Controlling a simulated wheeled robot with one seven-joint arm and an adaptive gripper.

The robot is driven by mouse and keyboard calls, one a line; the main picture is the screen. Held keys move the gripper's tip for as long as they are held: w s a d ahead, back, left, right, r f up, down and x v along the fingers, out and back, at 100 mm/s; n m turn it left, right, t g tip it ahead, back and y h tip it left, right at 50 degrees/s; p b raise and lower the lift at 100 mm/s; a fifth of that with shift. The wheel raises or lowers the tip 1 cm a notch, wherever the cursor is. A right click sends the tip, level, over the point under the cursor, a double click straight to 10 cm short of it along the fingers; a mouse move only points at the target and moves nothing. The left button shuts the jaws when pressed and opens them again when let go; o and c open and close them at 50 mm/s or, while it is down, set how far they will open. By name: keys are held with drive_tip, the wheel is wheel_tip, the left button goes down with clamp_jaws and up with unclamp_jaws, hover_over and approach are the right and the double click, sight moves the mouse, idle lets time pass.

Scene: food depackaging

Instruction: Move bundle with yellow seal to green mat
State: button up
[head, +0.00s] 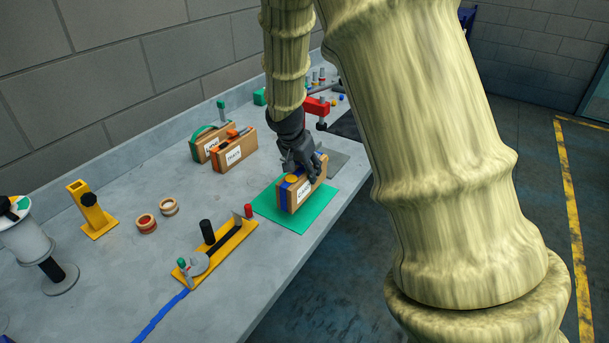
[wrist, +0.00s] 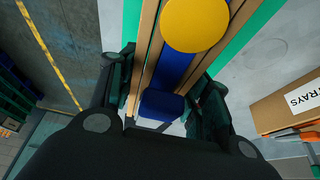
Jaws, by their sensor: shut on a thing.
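The bundle with the yellow seal (head: 300,192) is a brown box-like pack with a blue strap, a white label and a round yellow seal on top. It stands upright over the green mat (head: 268,204); I cannot tell whether it touches the mat. My gripper (head: 302,170) is shut on the bundle from above, at its far end. Green mat (wrist: 258,24) shows beside the bundle there. Part of the bundle is hidden by my gripper.
Two other brown bundles, one with an orange strap (head: 234,150) and one with a green strap (head: 203,144), stand further back left. A yellow tool fixture (head: 222,250), tape rolls (head: 147,223) and a yellow stand (head: 90,212) occupy the left. A red clamp (head: 317,107) stands behind my gripper.

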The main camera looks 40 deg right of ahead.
drive_tip(key=shift+f+p, duration=0.8)
drive_tip(key=shift+f, duration=0.9)
drive_tip(key=shift+f, duration=0.15)
drive_tip(key=o, duration=1.3)
drive_tip(key=shift+o, duration=0.2)
drive_tip(key=shift+b+v, duration=1.4)
drive_tip(key=shift+v, duration=4.75)
drive_tip(key=shift+a, duration=0.1)
